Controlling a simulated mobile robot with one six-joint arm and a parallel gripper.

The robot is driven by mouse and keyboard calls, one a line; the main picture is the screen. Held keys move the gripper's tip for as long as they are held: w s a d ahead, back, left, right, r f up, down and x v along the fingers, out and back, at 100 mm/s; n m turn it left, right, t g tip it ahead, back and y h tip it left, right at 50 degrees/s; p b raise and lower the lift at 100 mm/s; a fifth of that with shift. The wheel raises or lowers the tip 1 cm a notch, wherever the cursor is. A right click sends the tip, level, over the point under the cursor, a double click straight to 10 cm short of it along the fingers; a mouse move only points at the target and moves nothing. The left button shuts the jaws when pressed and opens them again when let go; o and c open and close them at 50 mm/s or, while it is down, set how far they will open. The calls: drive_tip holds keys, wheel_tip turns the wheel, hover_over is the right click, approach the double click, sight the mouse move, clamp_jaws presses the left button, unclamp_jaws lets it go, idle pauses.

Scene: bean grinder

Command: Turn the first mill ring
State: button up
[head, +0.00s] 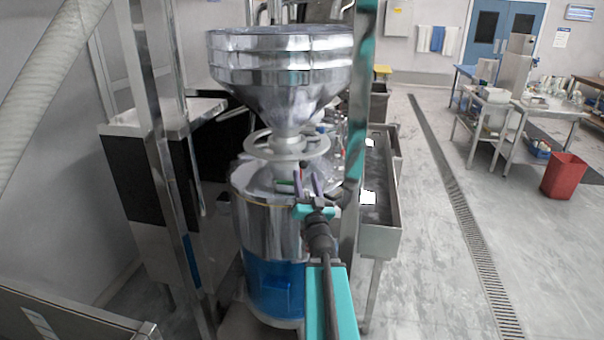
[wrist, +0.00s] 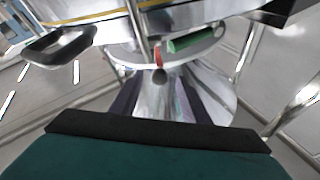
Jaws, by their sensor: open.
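The nearest mill (head: 270,215) has a wide steel hopper (head: 280,75) above a round steel body with a blue lower part. Its pale grey ring (head: 262,150) circles the neck under the hopper. My gripper (head: 308,178) is open and empty at the front right of the mill, just below the ring's near rim. In the wrist view the ring (wrist: 120,54) crosses beyond my dark fingers, with the hopper (wrist: 212,92) below it. A small bar with a dark round end (wrist: 158,76) shows between the fingers; contact cannot be told.
A green block (wrist: 195,40) with a red mark sits by the ring. A steel post (head: 358,130) stands close right of the mill, with a steel trough (head: 392,215) beyond. Another post (head: 160,150) stands left.

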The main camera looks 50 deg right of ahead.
sight(303, 168)
drive_tip(key=b, duration=0.4)
drive_tip(key=shift+w+d, duration=0.1)
drive_tip(key=shift+w, duration=0.05)
drive_tip(key=shift+w+d+r, duration=0.2)
drive_tip(key=shift+w+r, duration=0.05)
drive_tip(key=shift+r, duration=0.1)
drive_tip(key=shift+p+x, duration=0.95)
drive_tip(key=shift+x, duration=1.2)
drive_tip(key=shift+c, duration=0.4)
drive_tip(key=shift+f, duration=0.1)
clamp_jaws()
